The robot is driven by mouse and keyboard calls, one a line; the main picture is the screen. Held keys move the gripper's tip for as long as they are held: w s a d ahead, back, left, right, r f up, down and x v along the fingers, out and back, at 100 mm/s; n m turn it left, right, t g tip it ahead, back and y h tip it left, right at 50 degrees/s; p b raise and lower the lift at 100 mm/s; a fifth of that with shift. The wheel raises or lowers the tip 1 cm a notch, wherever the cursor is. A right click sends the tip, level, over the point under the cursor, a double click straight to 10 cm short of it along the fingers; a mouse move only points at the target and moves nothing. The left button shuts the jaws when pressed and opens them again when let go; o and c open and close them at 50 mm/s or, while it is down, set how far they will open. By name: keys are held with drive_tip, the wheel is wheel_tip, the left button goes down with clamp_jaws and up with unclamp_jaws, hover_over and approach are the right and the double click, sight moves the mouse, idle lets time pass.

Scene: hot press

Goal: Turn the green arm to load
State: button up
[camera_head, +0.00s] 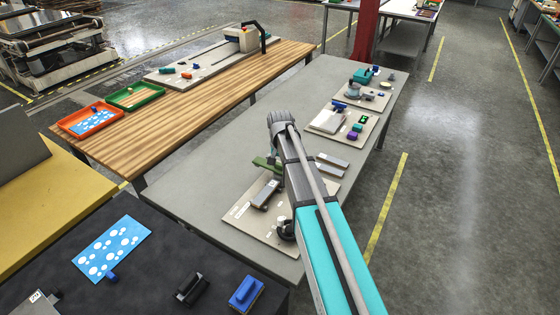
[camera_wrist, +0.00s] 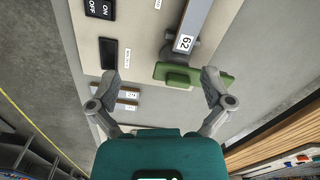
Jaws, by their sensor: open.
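The green arm (camera_wrist: 185,76) is a flat green bar with a raised tab, beside a round grey post. It also shows in the head view (camera_head: 266,163), partly covered by my arm. A long grey bar (camera_wrist: 193,22) labelled "62" extends from near the post. My gripper (camera_wrist: 160,78) is open and empty, with its fingers spread. In the wrist view the green arm lies between the fingertips, close to the right finger; I cannot tell whether they touch. In the head view my arm hides the fingertips.
The beige board (camera_head: 238,214) under the green arm lies on a grey table (camera_head: 190,200). An ON/OFF switch (camera_wrist: 99,9) and a black panel (camera_wrist: 109,53) are on it. Grey blocks (camera_head: 331,165) lie beside my arm. Other boards with parts stand farther back.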

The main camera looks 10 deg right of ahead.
sight(280, 164)
drive_tip(key=w+d+r+m+p, duration=0.1)
drive_tip(key=w, duration=0.5)
drive_tip(key=w+d+r+m+p, duration=0.1)
drive_tip(key=w+d+m, duration=0.1)
drive_tip(key=w, duration=0.4)
drive_tip(key=shift+w+r, duration=0.15)
drive_tip(key=shift+r, duration=0.15)
drive_tip(key=shift+d+f, duration=0.1)
drive_tip(key=shift+f, duration=0.05)
wheel_tip(280, 164, down, 14)
drive_tip(key=b, duration=1.4)
drive_tip(key=shift+r, duration=0.25)
drive_tip(key=c, duration=1.2)
